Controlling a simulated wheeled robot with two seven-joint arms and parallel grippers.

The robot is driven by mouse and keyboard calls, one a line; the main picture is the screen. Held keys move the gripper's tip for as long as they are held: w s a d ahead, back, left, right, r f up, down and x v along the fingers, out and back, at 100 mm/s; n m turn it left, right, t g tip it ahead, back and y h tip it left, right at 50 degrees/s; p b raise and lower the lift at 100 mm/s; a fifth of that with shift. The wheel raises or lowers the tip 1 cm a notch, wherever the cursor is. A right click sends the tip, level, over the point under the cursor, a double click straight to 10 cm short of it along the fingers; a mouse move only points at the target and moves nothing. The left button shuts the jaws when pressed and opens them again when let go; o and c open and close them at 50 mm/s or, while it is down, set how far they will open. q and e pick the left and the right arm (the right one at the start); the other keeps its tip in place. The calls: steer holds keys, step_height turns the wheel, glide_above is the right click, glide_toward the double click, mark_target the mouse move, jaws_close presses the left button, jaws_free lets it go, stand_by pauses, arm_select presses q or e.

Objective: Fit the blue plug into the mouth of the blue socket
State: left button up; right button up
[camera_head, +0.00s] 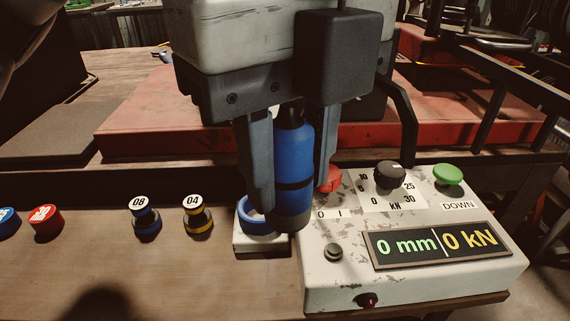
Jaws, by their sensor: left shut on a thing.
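The blue plug (294,150) is a blue cylinder with a dark band, a dark top and a dark lower end. My left gripper (292,188) points down and is shut on it, one finger on each side, and holds it nearly upright. The blue socket (249,227) is a blue ring on a pale square base (262,245) at the bench's front. The plug's lower end overlaps the right part of the socket in the picture and hides it. I cannot tell the height of the plug over the socket. My right gripper is not in view.
A worn white control box (340,280) stands close to the right of the socket, with a black knob (390,177), a green button (448,174) and a display (437,246). Numbered small pieces (198,218) stand to the left. A red slab (140,135) lies behind.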

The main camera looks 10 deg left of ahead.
arm_select(q)
steer(key=w+a+f, duration=0.1)
steer(key=w+f, duration=0.1)
steer(key=w, duration=0.1)
steer(key=w+a+f, duration=0.2)
steer(key=w+f, duration=0.1)
steer(key=w+a+f, duration=0.2)
steer(key=w+f, duration=0.1)
steer(key=shift+w+a, duration=0.1)
steer(key=shift+a, duration=0.1)
steer(key=shift+w+a+f, duration=0.15)
steer(key=shift+f, duration=0.1)
step_height(320, 180, down, 3)
steer(key=shift+w+f, duration=0.1)
steer(key=shift+f, duration=0.1)
